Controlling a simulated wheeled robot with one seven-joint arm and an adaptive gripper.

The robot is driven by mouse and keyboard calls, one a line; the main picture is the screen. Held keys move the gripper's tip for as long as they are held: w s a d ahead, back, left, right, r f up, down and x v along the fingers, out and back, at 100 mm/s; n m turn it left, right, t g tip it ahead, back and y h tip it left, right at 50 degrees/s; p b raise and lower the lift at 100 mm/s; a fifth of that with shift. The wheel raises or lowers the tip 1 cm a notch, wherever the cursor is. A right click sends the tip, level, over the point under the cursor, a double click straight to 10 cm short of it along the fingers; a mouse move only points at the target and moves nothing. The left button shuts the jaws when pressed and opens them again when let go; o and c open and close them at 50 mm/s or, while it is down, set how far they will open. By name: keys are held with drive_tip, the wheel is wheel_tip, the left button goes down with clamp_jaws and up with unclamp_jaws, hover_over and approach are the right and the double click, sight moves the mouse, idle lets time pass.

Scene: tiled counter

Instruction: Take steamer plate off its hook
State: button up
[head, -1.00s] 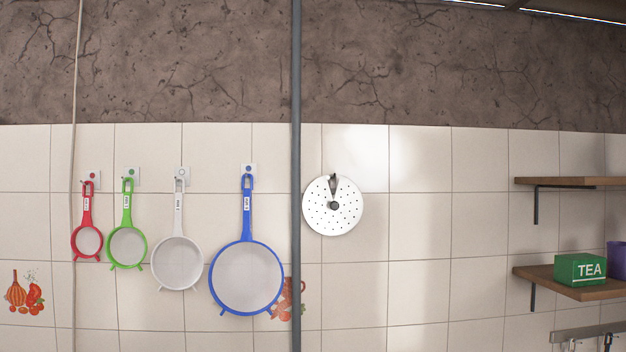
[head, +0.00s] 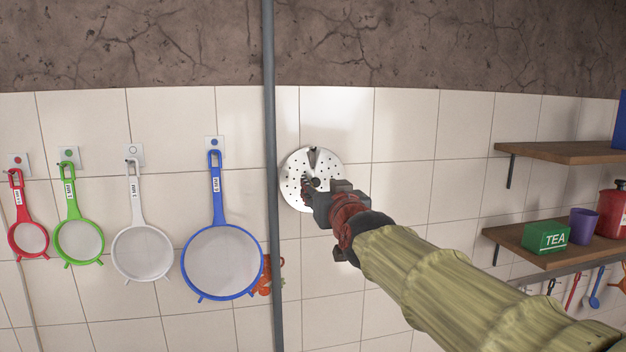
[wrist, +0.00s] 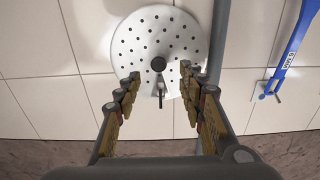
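The steamer plate (head: 297,180) is a round white disc with many small holes and a dark centre knob. It hangs against the tiled wall from a dark hook (head: 313,156). In the wrist view the plate (wrist: 150,28) fills the upper middle, and its knob (wrist: 158,64) and the hook (wrist: 161,90) show near the fingertips. My gripper (wrist: 158,80) is open, with one finger on each side of the knob and hook; neither finger visibly touches them. In the head view my gripper (head: 312,193) covers the plate's lower right part.
A grey vertical pipe (head: 270,200) runs close to the plate's left. Blue (head: 221,262), white, green and red strainers hang further left. Wooden shelves (head: 570,152) at right hold a green tea box (head: 546,237) and a purple cup (head: 583,226). Tiles right of the plate are bare.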

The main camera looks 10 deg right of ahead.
sight(316, 182)
drive_tip(key=w, duration=0.1)
drive_tip(key=w+p, duration=0.1)
drive_tip(key=w, duration=0.2)
drive_tip(key=shift+w+d+f, duration=0.1)
drive_tip(key=shift+w+f, duration=0.15)
drive_tip(key=shift+w, duration=0.15)
drive_tip(key=shift+s, duration=0.15)
drive_tip(key=shift+c, duration=0.3)
clamp_jaws()
